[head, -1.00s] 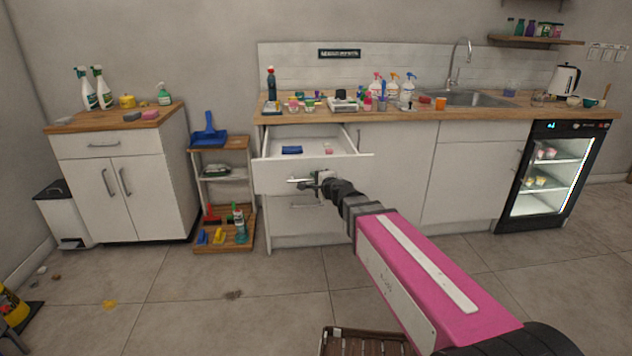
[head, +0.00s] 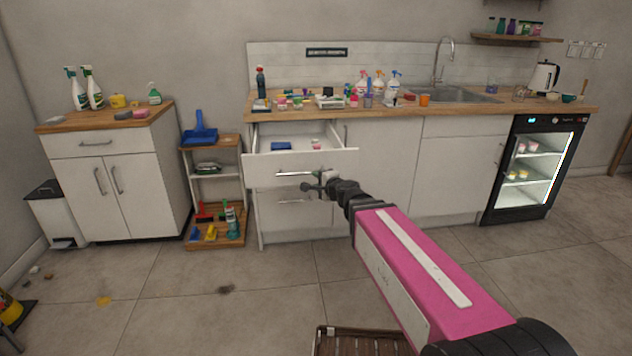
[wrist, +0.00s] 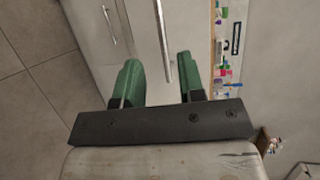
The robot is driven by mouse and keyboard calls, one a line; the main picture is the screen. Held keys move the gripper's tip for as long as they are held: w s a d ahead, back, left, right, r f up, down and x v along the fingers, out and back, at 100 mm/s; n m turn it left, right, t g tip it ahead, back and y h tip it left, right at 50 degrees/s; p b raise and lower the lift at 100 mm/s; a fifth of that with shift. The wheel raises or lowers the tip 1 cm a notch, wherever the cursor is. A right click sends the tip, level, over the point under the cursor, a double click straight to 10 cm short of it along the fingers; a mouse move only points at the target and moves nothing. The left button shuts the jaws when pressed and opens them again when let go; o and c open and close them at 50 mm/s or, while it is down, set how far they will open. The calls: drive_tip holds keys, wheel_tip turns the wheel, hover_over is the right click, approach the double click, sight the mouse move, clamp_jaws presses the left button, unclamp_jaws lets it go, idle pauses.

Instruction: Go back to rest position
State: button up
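My gripper (head: 318,186) is in front of the pulled-out top drawer (head: 262,167) of the sink counter, just right of and below its bar handle (head: 300,173). In the wrist view my gripper (wrist: 157,75) shows two green fingers spread apart with nothing held. The metal handle (wrist: 161,40) shows beyond the gap between the fingers; I cannot tell the exact distance to it. My arm reaches forward from the lower right.
The open drawer holds a blue item (head: 281,146) and small pink items. A counter (head: 560,108) with bottles and a sink runs behind it. A lit fridge (head: 535,170) is at right, a cleaning shelf (head: 213,140) at left. Floor in front (head: 200,320) is mostly clear.

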drive_tip(key=s+d+f+n+g+h, duration=0.4)
drive_tip(key=s+d+f+n+g, duration=0.1)
drive_tip(key=d+f, duration=0.6)
drive_tip(key=s+d+f+n+g+h, duration=0.5)
drive_tip(key=s+d+f, duration=0.5)
drive_tip(key=d, duration=0.6)
wheel_tip(320, 180, down, 2)
drive_tip(key=n+g, duration=0.1)
drive_tip(key=g, duration=0.1)
drive_tip(key=shift+s+f+n+g, duration=0.15)
drive_tip(key=shift+s+n+g, duration=0.15)
drive_tip(key=shift+g, duration=0.1)
drive_tip(key=shift+w, duration=0.1)
